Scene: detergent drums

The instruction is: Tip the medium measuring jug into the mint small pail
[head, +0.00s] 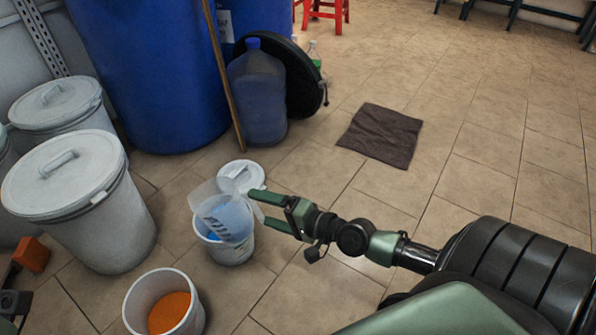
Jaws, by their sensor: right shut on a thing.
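The measuring jug (222,212) is clear plastic with blue contents. My right gripper (254,207) is shut on its right side and holds it tilted over a small pale pail (232,256). Blue shows inside the pail's rim below the jug; the jug hides most of the opening. The pail looks nearly white, so its mint tint is hard to tell. A dark part of my left arm (12,306) shows at the lower left edge; its fingers cannot be made out.
An open pail with orange contents (168,308) stands in front. A white lidded tub (242,174) is behind the jug. Large grey lidded bins (85,205) stand left, with an orange block (32,254) beside them. A blue drum (150,80) stands behind. A dark cloth (380,135) lies on open floor.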

